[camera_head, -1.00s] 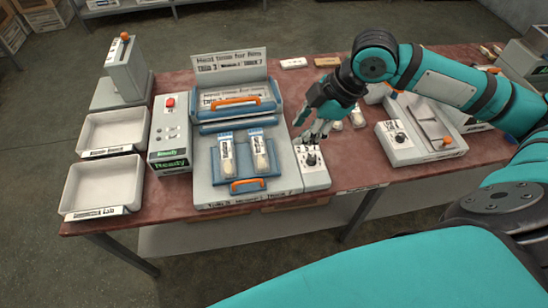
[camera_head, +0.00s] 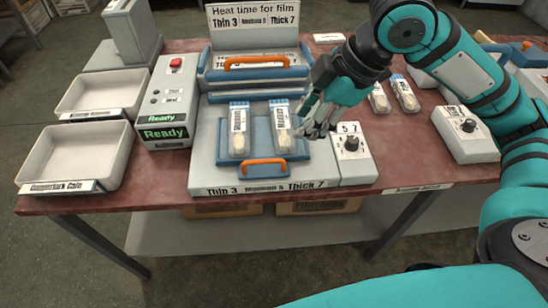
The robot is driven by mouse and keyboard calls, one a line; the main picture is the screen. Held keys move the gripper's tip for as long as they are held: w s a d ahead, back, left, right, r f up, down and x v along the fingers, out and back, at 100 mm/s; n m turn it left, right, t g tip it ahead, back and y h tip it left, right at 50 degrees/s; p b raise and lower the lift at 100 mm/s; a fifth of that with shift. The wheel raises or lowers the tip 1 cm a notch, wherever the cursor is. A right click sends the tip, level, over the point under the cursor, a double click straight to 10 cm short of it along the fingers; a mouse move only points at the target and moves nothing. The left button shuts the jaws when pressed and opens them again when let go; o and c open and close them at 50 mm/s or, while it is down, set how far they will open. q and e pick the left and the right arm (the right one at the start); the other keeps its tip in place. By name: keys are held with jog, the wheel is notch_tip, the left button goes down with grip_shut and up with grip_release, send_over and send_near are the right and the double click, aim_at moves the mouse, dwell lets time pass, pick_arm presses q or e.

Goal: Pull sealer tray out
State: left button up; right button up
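The sealer is a pale grey machine with a raised blue lid that has an orange handle (camera_head: 254,62). Its blue sealer tray (camera_head: 262,134) lies on the grey bed, with its own orange handle (camera_head: 263,164) at the front edge. Two clear packs with blue-and-white labels lie on the tray, a left pack (camera_head: 239,134) and a right pack (camera_head: 281,130). My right gripper (camera_head: 314,128) hovers over the tray's right edge, beside the right pack. Its fingers overlap in the view, so its opening is unclear. It appears to hold nothing. My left gripper is out of view.
A dial box (camera_head: 352,150) adjoins the sealer's right side. A control box (camera_head: 168,105) with a red button and green "Ready" displays stands left. Two white bins (camera_head: 118,150) are further left. More packs (camera_head: 404,92) and another dial unit (camera_head: 470,135) lie right.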

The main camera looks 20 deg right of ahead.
aim_at(271, 160)
jog(key=b+x, duration=0.1)
jog(key=x, duration=1.4)
jog(key=shift+b, duration=0.35)
jog(key=shift+c, duration=0.4)
grip_shut()
